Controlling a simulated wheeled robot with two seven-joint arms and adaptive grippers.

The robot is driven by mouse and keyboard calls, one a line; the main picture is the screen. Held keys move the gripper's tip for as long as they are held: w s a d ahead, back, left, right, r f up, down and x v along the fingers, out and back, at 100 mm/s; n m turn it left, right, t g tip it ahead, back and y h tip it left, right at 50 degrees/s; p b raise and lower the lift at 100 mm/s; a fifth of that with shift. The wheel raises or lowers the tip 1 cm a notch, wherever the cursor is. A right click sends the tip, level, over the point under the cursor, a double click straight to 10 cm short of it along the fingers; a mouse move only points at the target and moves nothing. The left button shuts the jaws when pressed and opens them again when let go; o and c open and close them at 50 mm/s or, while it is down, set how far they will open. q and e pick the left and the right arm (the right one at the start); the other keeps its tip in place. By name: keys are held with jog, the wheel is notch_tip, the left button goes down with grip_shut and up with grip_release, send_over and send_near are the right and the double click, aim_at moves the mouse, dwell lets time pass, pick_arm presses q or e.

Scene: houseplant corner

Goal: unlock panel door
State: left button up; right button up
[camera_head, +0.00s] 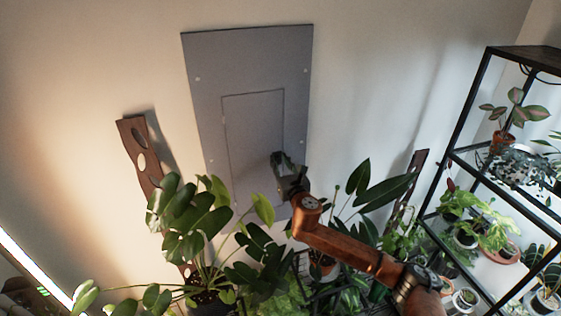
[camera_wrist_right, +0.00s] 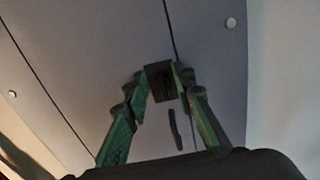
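A grey metal panel (camera_head: 247,62) is mounted on the wall in the head view. A rectangular door (camera_head: 250,130) is outlined in it and looks closed. My right gripper (camera_head: 281,163) is at the door's right side, and the latch is hidden there. In the right wrist view, my right gripper (camera_wrist_right: 161,78) has its green fingers on both sides of a small dark latch block (camera_wrist_right: 161,82) by the door seam. The fingertips appear to touch its sides. A thin dark mark lies on the panel below the block. My left gripper is not in view.
A large potted plant (camera_head: 183,215) stands in front of the panel's lower left. More leaves (camera_head: 385,188) rise near my right arm. A black shelf (camera_head: 470,115) with several plants stands at the right. A wooden strip with holes (camera_head: 135,150) is left of the panel.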

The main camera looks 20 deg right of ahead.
grip_shut()
dwell(0.3)
dwell(0.3)
jog(key=m, duration=0.3)
jog(key=shift+d+p, duration=0.2)
jog(key=shift+p, duration=0.2)
jog(key=m, duration=0.4)
jog(key=shift+d+f+m+p, duration=0.15)
jog(key=shift+d+m+p, duration=0.15)
jog(key=m, duration=0.5)
jog(key=shift+d+f, duration=0.2)
jog(key=shift+f, duration=0.1)
jog(key=m, duration=0.5)
jog(key=shift+d+f, duration=0.1)
jog(key=shift+f, duration=0.2)
jog(key=shift+m, duration=0.3)
